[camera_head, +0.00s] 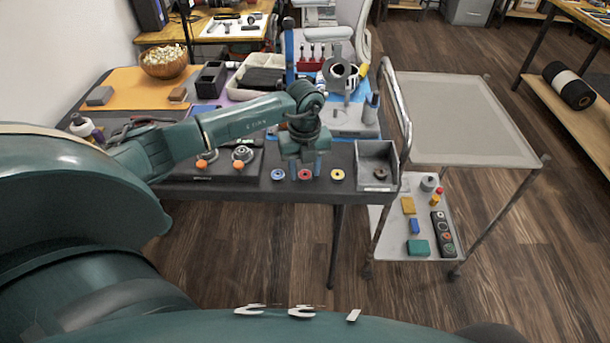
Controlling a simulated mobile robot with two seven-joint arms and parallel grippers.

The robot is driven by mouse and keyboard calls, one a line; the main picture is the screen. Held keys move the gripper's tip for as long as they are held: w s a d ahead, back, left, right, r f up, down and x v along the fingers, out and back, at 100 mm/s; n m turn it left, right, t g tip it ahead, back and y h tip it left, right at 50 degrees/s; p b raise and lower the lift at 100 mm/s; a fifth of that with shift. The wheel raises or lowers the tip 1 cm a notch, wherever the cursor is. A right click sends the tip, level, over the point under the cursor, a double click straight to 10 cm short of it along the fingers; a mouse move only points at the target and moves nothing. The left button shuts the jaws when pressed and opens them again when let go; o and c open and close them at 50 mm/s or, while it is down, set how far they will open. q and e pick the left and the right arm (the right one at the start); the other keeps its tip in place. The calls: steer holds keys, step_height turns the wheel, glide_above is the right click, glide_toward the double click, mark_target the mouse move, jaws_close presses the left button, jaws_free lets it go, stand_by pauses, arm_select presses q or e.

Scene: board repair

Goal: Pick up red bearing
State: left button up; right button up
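The red bearing (305,175) is a small ring with a dark centre, lying flat near the front edge of the dark table (240,190). A blue bearing (278,174) lies to its left and a yellow bearing (337,174) to its right. My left gripper (305,167) points down just above and behind the red bearing. My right gripper is not in view.
A grey open bin (377,181) stands right of the bearings. Left of them is a dark fixture with orange knobs (239,164). A machine with a grey base (352,127) stands behind. A cart with an empty top (450,120) is at right.

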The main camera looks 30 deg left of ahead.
arm_select(q)
steer(key=c, duration=0.7)
